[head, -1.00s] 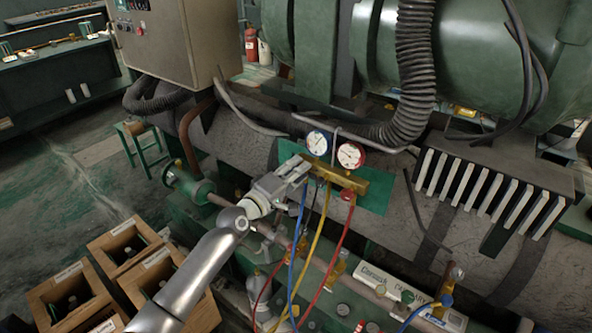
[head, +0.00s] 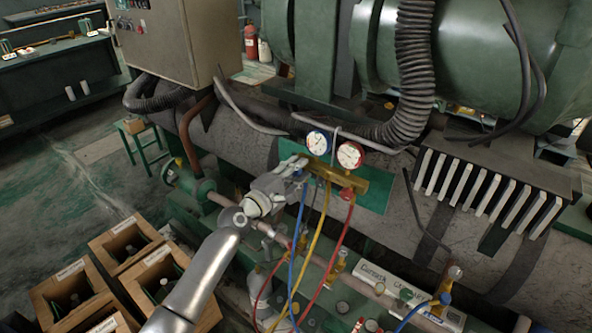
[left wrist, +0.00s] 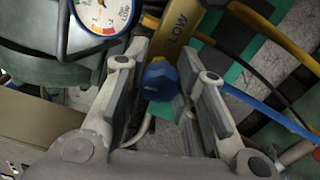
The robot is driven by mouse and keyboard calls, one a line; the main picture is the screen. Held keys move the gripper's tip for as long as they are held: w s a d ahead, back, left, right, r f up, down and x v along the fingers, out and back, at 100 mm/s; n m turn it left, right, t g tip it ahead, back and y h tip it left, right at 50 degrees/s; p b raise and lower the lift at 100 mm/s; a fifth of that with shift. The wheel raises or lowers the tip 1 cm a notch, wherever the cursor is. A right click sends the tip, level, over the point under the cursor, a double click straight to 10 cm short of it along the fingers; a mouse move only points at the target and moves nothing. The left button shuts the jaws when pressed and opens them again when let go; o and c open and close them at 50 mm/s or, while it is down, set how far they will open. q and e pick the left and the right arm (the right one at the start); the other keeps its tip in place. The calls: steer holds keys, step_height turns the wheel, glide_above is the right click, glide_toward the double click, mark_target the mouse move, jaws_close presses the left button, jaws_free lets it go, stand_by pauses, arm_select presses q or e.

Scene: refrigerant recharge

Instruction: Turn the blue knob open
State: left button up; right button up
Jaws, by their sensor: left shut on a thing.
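The blue knob (left wrist: 160,80) sits at the low side end of the brass gauge manifold (head: 336,177), beside the yellow body marked LOW (left wrist: 180,30) in the left wrist view. My left gripper (head: 298,166) reaches the manifold's left end from the lower left. In the left wrist view its two fingers (left wrist: 158,88) stand on either side of the blue knob and are shut on it. The gripper mostly hides the knob in the head view. My right gripper is not in view.
Two gauges, one blue-rimmed (head: 318,142) and one red-rimmed (head: 350,155), stand above the manifold. A blue hose (head: 299,235), a yellow hose (head: 313,235) and a red hose (head: 334,250) hang below. Wooden crates (head: 125,243) stand on the floor at lower left.

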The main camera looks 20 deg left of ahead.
arm_select(q)
steer(key=shift+d+f, duration=0.1)
steer(key=shift+f, duration=0.1)
steer(key=o, duration=0.9)
steer(key=shift+o, duration=0.8)
steer(key=shift+r, duration=0.15)
steer(key=shift+s, duration=0.15)
steer(key=v, duration=1.2)
